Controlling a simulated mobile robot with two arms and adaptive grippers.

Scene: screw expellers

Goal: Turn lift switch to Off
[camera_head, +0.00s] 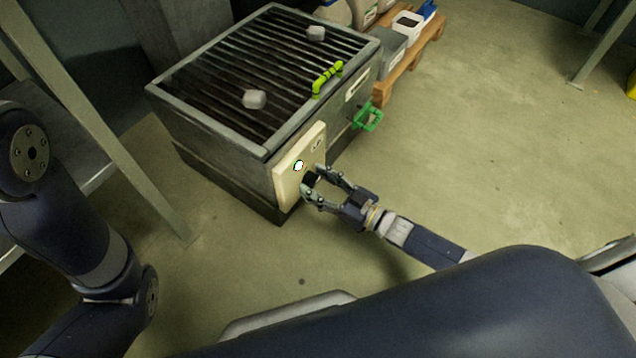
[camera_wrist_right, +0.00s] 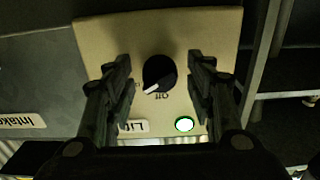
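The lift switch is a round black knob (camera_wrist_right: 159,73) on a cream panel (camera_wrist_right: 215,35), above an upside-down "Lift" label (camera_wrist_right: 138,127) in the right wrist view. Its white pointer slants to the lower left, beside the upside-down "Off" mark; a second small mark left of it is partly hidden. In the head view the panel (camera_head: 288,182) is on the end of a grey grated machine. My right gripper (camera_head: 311,184) is open, with its fingers on either side of the knob; the wrist view (camera_wrist_right: 159,78) shows gaps on both sides. My left gripper is out of view.
A lit white button with a green ring (camera_wrist_right: 184,124) sits near the knob. An "Intake" label (camera_wrist_right: 22,121) is at the left. Open floor (camera_head: 500,150) lies to the right.

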